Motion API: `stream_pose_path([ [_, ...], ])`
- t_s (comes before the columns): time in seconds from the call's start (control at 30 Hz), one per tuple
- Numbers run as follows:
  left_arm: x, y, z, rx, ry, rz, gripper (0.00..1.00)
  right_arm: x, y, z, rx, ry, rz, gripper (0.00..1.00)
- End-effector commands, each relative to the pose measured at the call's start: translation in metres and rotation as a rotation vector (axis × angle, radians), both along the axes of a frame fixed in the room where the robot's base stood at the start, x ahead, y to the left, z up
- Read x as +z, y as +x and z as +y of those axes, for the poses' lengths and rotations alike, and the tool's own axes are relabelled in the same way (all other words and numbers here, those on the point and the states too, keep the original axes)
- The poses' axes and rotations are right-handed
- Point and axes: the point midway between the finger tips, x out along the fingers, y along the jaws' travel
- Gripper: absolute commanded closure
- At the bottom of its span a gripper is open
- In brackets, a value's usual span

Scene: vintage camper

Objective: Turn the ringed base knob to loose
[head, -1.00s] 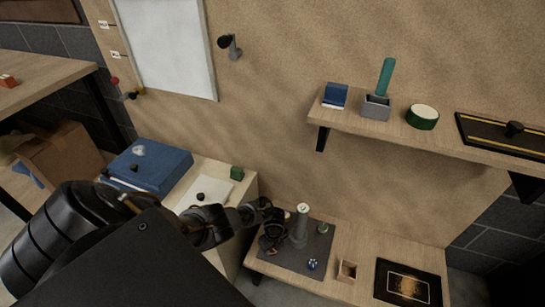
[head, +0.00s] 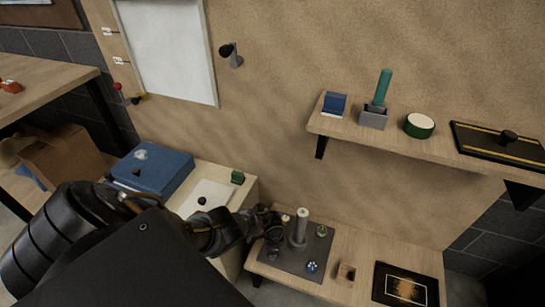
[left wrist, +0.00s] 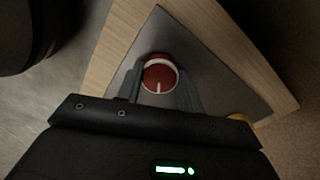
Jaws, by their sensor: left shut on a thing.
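In the left wrist view a round red knob (left wrist: 159,76) with a pale ring around part of its edge and a white line on its face sits on a dark grey plate (left wrist: 205,75). My left gripper (left wrist: 160,88) is shut on this knob, one finger on each side, with the white line pointing toward the gripper body. In the head view my left gripper (head: 274,240) is low over the left part of the grey base plate (head: 288,261) and hides the red knob. My right gripper is in neither view.
An upright grey post (head: 300,230) stands on the plate just right of my gripper. A small green-ringed piece (head: 321,231) and a blue-and-white piece (head: 312,266) are nearby.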

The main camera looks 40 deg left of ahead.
Motion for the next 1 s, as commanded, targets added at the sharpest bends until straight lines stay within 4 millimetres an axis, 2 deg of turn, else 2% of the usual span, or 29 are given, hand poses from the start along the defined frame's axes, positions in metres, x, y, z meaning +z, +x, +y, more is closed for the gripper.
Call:
stream_pose_path([
  [0.6, 0.001, -0.002, 0.001, 0.584, 0.0, 0.002, 0.86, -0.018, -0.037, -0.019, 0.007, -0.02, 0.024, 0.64],
  [1.0, 0.0, -0.002, 0.001, 0.872, 0.0, 0.001, 0.86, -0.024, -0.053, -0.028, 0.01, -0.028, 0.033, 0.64],
])
